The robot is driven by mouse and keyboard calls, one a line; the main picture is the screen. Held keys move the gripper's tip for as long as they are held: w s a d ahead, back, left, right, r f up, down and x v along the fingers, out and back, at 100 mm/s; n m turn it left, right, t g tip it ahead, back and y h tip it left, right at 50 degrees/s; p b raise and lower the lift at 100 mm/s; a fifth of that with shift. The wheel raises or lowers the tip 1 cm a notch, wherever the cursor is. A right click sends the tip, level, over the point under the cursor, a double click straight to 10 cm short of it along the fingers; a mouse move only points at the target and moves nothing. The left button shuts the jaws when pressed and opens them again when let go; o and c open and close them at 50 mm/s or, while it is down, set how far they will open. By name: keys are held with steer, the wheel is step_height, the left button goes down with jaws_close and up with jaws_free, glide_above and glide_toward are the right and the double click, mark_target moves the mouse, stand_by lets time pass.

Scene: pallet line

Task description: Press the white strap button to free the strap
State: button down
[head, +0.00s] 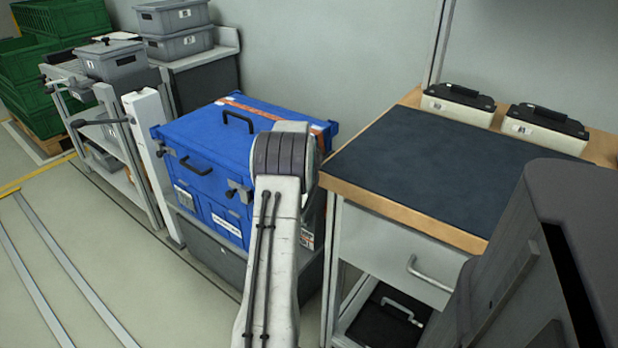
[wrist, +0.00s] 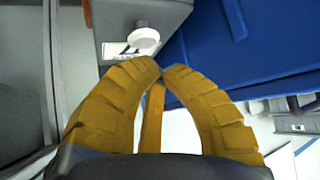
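The white strap button (wrist: 145,40) is a round knob on a grey housing (wrist: 118,14) in the wrist view, beside the blue case. My arm hides the gripper and part of the case there. I cannot make out the button in the head view.
A white post (head: 150,160) with a dark arm stands left of the case. A workbench with a dark mat (head: 400,155) and two cream boxes stands right. Grey bins (head: 112,62) and green crates (head: 45,60) are at the back left. The floor at left is open.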

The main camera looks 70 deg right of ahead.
steer(key=shift+f, duration=0.2)
stand_by(0.5)
steer(key=shift+f+b, duration=0.25)
steer(key=shift+b, duration=0.2)
steer(key=shift+f+b, duration=0.55)
steer(key=shift+f, duration=0.2)
stand_by(0.8)
steer(key=shift+r, duration=0.15)
steer(key=shift+r+p, duration=0.7)
steer(key=shift+r, duration=0.35)
steer(key=shift+r+p, duration=1.6)
steer(key=shift+r, duration=0.9)
